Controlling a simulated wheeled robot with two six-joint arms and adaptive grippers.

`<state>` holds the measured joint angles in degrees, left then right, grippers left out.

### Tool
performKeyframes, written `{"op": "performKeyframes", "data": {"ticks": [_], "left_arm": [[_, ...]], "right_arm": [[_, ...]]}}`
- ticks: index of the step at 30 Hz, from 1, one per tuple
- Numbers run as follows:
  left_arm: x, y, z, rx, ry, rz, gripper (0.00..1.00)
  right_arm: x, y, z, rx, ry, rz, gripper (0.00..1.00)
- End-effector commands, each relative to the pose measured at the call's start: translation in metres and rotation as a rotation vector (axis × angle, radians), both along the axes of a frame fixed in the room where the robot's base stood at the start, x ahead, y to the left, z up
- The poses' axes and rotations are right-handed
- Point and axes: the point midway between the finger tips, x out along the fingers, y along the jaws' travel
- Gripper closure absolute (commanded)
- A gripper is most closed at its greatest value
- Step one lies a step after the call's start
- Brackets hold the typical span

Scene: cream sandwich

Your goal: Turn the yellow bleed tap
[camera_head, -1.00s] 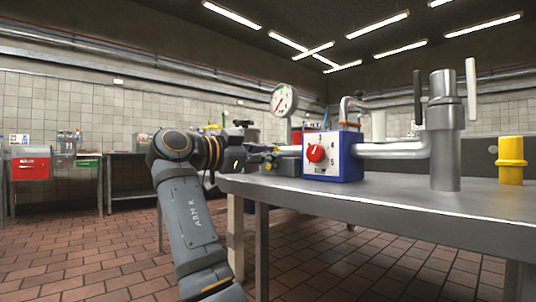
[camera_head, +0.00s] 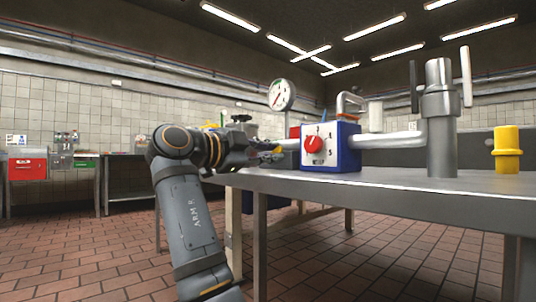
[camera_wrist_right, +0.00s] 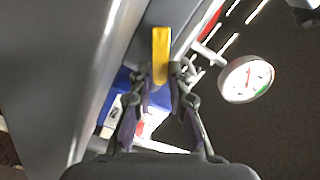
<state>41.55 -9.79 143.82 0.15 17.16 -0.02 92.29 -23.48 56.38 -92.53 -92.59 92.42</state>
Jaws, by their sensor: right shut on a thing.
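The yellow bleed tap (camera_wrist_right: 161,50) shows in the right wrist view as a narrow yellow lever between my fingertips. My right gripper (camera_wrist_right: 161,75) is shut on it, one finger on each side. In the head view my right gripper (camera_head: 266,156) is at the left end of the pipework, beside the blue and white box (camera_head: 348,160); the tap is mostly hidden there by the gripper. My left gripper is in neither view.
The box has a red knob (camera_head: 313,144). A pressure gauge (camera_head: 281,95) stands behind the gripper and shows in the wrist view (camera_wrist_right: 246,79). A grey pipe post (camera_head: 441,140) and a yellow cylinder (camera_head: 507,150) stand on the metal table (camera_head: 400,181).

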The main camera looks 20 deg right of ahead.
Motion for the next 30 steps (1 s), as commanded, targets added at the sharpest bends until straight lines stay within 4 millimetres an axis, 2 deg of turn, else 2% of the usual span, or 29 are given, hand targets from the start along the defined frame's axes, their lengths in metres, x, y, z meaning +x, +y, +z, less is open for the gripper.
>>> {"op": "performKeyframes", "data": {"ticks": [9,24,25,29,30], "left_arm": [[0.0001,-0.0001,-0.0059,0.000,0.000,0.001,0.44],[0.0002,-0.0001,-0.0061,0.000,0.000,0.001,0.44],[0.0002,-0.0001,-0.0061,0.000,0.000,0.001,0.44],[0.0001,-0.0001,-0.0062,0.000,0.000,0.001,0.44],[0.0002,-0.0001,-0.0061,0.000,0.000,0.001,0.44]], "right_arm": [[-0.0018,-0.0004,-0.0048,0.039,-0.103,0.000,1.00],[-0.0019,-0.0005,-0.0050,0.046,-0.120,0.000,1.00],[-0.0019,-0.0005,-0.0050,0.046,-0.120,0.000,0.79],[-0.0019,-0.0005,-0.0049,0.045,-0.120,0.000,0.62],[-0.0018,-0.0004,-0.0048,0.045,-0.120,0.000,0.60]]}}
